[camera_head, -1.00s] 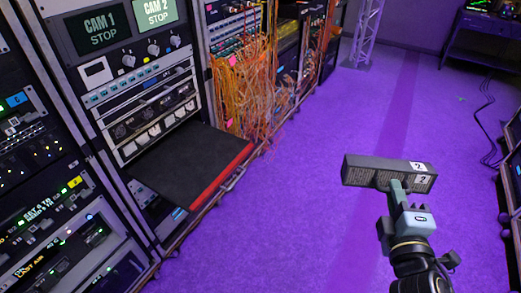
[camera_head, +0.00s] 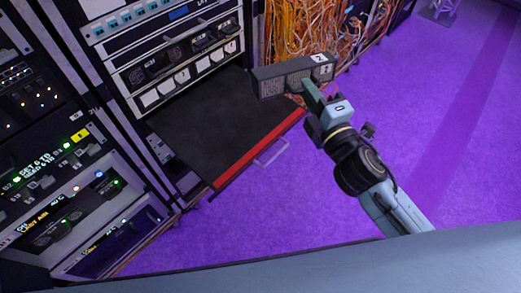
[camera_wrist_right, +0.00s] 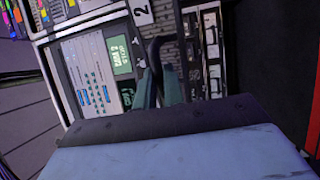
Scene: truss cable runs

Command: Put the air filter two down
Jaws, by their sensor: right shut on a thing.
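The air filter two (camera_head: 292,79) is a long grey box with grilles and a white label marked 2. My right gripper (camera_head: 309,88) is shut on it near its labelled end and holds it up at the far right corner of the black pull-out shelf (camera_head: 205,128). The shelf has a red front edge and looks bare. In the right wrist view the filter (camera_wrist_right: 170,25) stands upright in the picture, with both fingers (camera_wrist_right: 158,80) at it. The gap between filter and shelf is hard to judge. My left gripper is not in view.
Equipment racks (camera_head: 60,150) stand on the left. A tangle of orange cables (camera_head: 315,32) hangs behind the filter. A metal handle (camera_head: 270,152) sticks out from the shelf front. The purple floor (camera_head: 440,130) is clear on the right.

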